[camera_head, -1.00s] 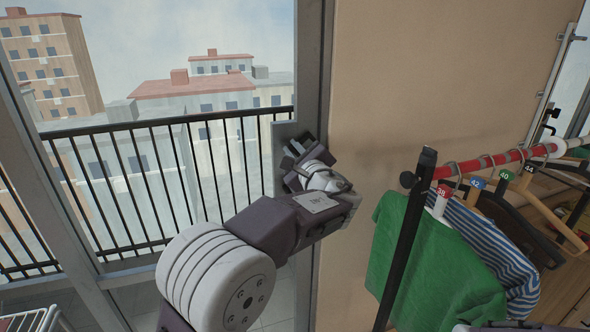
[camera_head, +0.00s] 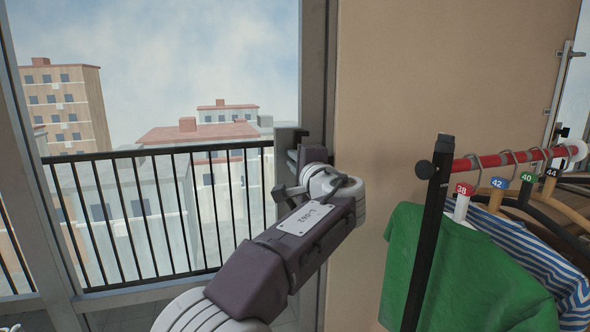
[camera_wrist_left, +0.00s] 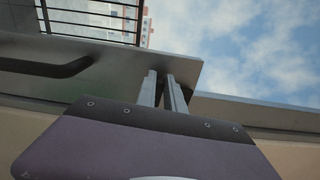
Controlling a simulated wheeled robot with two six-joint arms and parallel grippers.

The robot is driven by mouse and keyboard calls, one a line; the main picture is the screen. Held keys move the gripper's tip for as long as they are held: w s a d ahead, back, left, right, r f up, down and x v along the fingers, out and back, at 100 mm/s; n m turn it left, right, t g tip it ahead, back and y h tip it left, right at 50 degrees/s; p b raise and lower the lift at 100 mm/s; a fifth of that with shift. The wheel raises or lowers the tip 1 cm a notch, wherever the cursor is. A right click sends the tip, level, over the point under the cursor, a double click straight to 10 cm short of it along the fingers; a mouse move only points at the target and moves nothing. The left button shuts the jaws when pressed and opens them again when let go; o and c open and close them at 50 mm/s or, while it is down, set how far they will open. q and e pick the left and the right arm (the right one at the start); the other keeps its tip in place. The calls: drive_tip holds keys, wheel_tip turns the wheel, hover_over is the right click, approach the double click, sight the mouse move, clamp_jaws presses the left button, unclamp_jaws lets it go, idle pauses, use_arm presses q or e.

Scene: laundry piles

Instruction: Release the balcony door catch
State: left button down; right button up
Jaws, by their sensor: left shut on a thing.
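The balcony door's grey frame post (camera_head: 313,70) stands between the glass and the beige wall. A grey plate (camera_head: 291,137) juts from it at the gripper's height, and the plate also shows in the left wrist view (camera_wrist_left: 115,62). My left gripper (camera_head: 293,165) is up against this plate, its fingertips mostly hidden by my wrist in the head view. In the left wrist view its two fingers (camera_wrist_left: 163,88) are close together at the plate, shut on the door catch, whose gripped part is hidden. A dark bar (camera_wrist_left: 45,66) lies along the plate to the left. My right gripper is out of view.
A clothes rack with a red rail (camera_head: 500,160) and black post (camera_head: 430,235) stands to the right, holding a green shirt (camera_head: 470,280) and a striped one. Beyond the glass is a black balcony railing (camera_head: 170,215). The beige wall (camera_head: 440,80) is bare.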

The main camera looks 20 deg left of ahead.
use_arm(q)
drive_tip(key=shift+f+n, duration=0.25)
drive_tip(key=shift+n, duration=0.15)
drive_tip(key=shift+b, duration=0.3)
drive_tip(key=c, duration=1.4)
unclamp_jaws()
drive_tip(key=shift+c, duration=0.2)
drive_tip(key=shift+r, duration=0.1)
drive_tip(key=shift+s, duration=0.15)
drive_tip(key=b+v, duration=0.1)
drive_tip(key=v, duration=0.8)
